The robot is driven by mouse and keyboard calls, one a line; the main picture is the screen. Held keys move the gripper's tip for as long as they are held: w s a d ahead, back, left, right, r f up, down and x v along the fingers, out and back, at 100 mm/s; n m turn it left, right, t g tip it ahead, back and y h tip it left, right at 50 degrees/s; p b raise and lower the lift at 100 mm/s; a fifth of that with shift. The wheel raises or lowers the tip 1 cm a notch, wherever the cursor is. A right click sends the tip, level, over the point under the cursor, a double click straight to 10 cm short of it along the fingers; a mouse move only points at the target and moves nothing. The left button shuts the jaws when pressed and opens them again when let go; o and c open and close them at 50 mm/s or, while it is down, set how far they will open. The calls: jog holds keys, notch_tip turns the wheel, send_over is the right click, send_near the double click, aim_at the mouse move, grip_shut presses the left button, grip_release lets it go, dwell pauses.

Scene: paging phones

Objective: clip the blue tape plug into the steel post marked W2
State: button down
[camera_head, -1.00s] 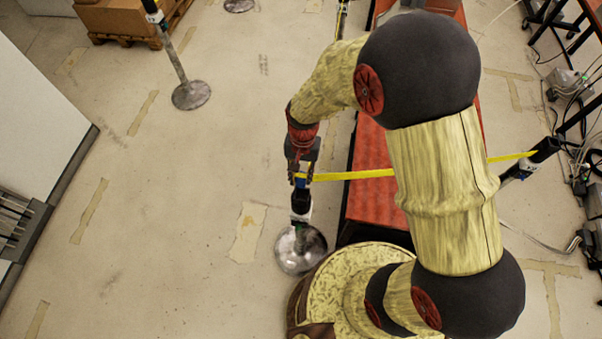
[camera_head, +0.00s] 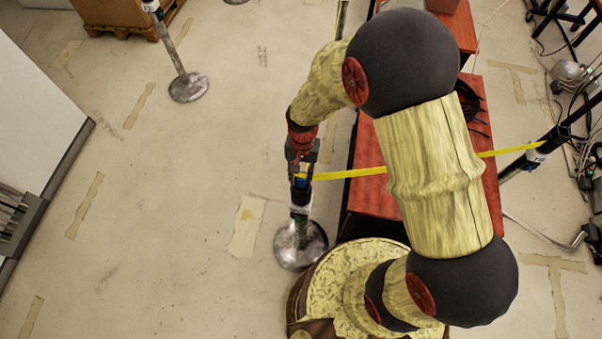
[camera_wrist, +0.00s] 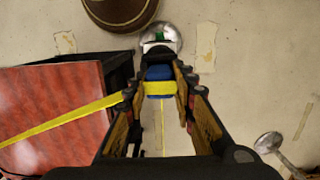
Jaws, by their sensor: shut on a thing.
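The blue tape plug (camera_wrist: 160,73), with yellow tape (camera_wrist: 65,118) running from it, is between the fingers of my gripper (camera_wrist: 157,84), which is shut on it. In the head view my gripper (camera_head: 302,168) is directly over a steel post (camera_head: 300,238) with a black head and a round base. The post's black head and white band (camera_wrist: 157,46) show just beyond the plug in the wrist view. The plug appears at or just above the head; I cannot tell whether it is seated. The post's marking is too small to read.
The yellow tape (camera_head: 350,174) crosses a red-topped table (camera_head: 375,195) to another post (camera_head: 545,145) on the right. A further post (camera_head: 188,87) stands at upper left. A white cabinet (camera_head: 35,120) is at left. The floor between is clear.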

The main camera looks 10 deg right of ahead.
aim_at(302, 172)
jog(key=shift+f, duration=0.6)
jog(key=shift+f+b, duration=0.45)
jog(key=shift+f, duration=0.15)
dwell(1.2)
jog(key=c, duration=1.8)
grip_release()
jog(key=shift+o, duration=0.2)
jog(key=shift+w+d+r+p, duration=0.1)
jog(key=shift+w+r+p, duration=0.1)
jog(key=shift+r+p, duration=1.4)
jog(key=shift+w+d+r+p, duration=0.15)
jog(key=shift+r+p, duration=0.8)
jog(key=shift+r, duration=1.15)
jog(key=shift+w+a+r+p, duration=0.1)
jog(key=shift+w+r+p, duration=0.15)
jog(key=shift+r+p, duration=1.35)
jog(key=shift+r+b, duration=0.2)
jog(key=shift+b, duration=0.1)
